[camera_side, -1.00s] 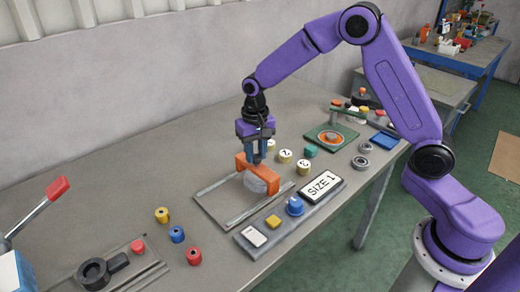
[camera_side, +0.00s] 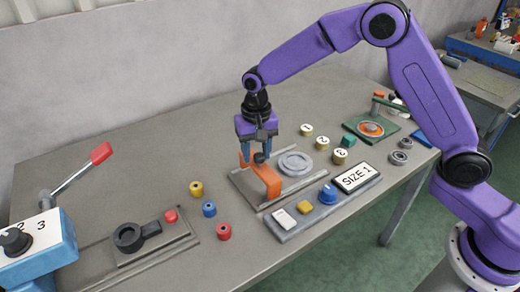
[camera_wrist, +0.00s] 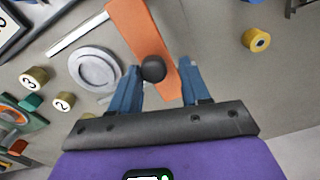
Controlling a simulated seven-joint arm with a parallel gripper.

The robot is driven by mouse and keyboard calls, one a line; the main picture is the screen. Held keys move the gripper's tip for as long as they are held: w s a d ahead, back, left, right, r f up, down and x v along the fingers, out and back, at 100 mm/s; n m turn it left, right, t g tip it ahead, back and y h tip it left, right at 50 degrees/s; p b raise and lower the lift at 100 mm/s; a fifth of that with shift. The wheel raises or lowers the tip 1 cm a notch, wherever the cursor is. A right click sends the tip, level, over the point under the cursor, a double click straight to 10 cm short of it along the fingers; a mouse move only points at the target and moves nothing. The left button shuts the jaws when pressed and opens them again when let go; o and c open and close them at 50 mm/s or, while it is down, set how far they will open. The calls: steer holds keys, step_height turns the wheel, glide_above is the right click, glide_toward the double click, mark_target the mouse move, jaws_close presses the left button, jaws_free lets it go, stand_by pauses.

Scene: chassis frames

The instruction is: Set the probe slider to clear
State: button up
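The probe slider (camera_side: 265,180) is an orange bridge with a dark round knob (camera_wrist: 153,68). It spans a grey railed plate (camera_side: 240,186), towards the plate's left side. A pale grey ringed disc (camera_side: 295,163) lies uncovered to its right; it also shows in the wrist view (camera_wrist: 95,68). My gripper (camera_side: 259,155) is just above the slider at the knob. Its blue fingers are apart, one on each side of the knob, with a visible gap at least on one side in the wrist view (camera_wrist: 158,80).
A front panel carries a white switch (camera_side: 284,218), a yellow button (camera_side: 306,209), a blue knob (camera_side: 327,194) and a "SIZE 1" display (camera_side: 357,177). Coloured bushings (camera_side: 209,209) stand left. Numbered cylinders (camera_side: 322,143) and a green fixture (camera_side: 375,130) stand right.

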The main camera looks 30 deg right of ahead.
steer(key=shift+o, duration=0.3)
steer(key=shift+d, duration=0.1)
steer(key=shift+r, duration=0.3)
step_height(320, 180, up, 17)
steer(key=shift+s+f, duration=0.1)
steer(key=shift+s, duration=0.1)
stand_by(0.4)
steer(key=s+d+f+n, duration=0.2)
steer(key=s+d+n, duration=0.3)
steer(key=s, duration=0.6)
steer(key=s+d+f+n, duration=0.3)
steer(key=s+d+n, duration=0.2)
steer(key=s, duration=0.6)
steer(key=s+d+f+n, duration=0.3)
steer(key=s+d+n, duration=0.2)
steer(key=s, duration=0.6)
steer(key=shift+s+f+n, duration=0.15)
steer(key=shift+s+n, duration=0.15)
steer(key=shift+s, duration=0.05)
